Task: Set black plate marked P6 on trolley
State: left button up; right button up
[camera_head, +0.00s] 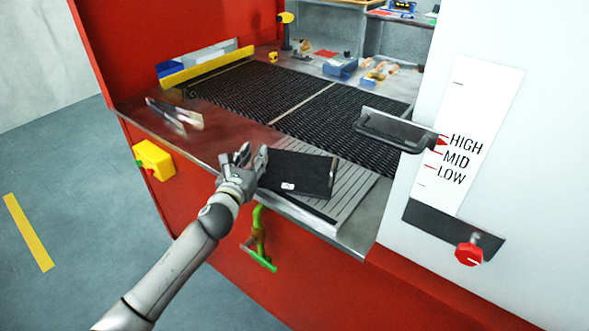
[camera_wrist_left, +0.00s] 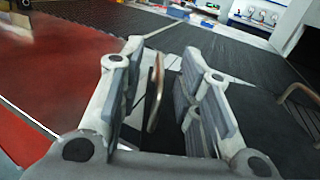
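A black plate (camera_head: 303,168) with a small white label lies on the ribbed grey ledge at the front of the belt; the label's text is too small to read. My left gripper (camera_head: 251,158) is at the plate's left end. In the left wrist view its fingers (camera_wrist_left: 168,95) are apart. A thin upright handle (camera_wrist_left: 155,92) stands between them, nearer the left finger, with gaps visible on both sides. Another handle (camera_wrist_left: 300,98) shows at the plate's right end. No trolley can be made out. My right gripper is not in view.
The ribbed ledge (camera_head: 352,199) is bare right of the plate. The dark mesh belt (camera_head: 262,88) runs behind it. A dark bar-like part (camera_head: 395,129) juts from the white panel (camera_head: 482,130). A green-handled part (camera_head: 259,240) hangs below the ledge. Grey floor (camera_head: 60,180) is open at left.

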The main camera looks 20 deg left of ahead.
pick_arm(q)
jog(key=shift+w, duration=0.2)
jog(key=shift+c, duration=0.5)
grip_shut()
jog(key=shift+r, duration=0.15)
